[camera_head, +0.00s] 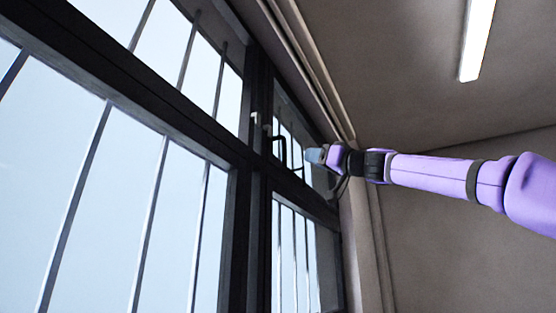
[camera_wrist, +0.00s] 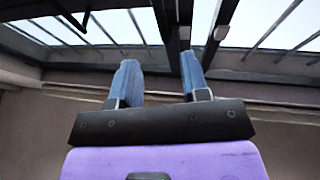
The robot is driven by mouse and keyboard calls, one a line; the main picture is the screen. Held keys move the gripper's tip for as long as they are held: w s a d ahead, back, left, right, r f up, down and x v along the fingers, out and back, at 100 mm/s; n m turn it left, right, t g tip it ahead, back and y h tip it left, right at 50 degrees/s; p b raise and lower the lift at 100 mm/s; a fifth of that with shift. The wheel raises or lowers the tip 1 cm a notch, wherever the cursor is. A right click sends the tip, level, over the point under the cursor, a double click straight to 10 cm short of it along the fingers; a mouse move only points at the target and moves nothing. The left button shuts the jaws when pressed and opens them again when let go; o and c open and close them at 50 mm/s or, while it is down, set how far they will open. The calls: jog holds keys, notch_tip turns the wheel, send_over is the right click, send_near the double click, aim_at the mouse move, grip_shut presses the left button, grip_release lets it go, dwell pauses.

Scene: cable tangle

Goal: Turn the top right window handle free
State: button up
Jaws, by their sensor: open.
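A dark bent handle (camera_head: 279,138) shows in the head view at the left side of the upper right window pane (camera_head: 290,126), beside the thick dark upright frame. My gripper (camera_head: 312,155) is in front of this pane, to the right of the handle in the picture, with a gap between them. In the wrist view the two blue fingers of my gripper (camera_wrist: 160,72) stand apart with nothing between them. A dark bent piece (camera_wrist: 86,17), perhaps a handle, shows at the top left there, beyond the fingers. I cannot tell which way the handle is turned.
Thin upright bars (camera_head: 146,225) cross the panes. A ceiling lamp (camera_head: 477,38) hangs upper right. The space below my arm looks clear.

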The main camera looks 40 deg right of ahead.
jog(key=x, duration=1)
jog(key=shift+w, duration=0.15)
grip_shut()
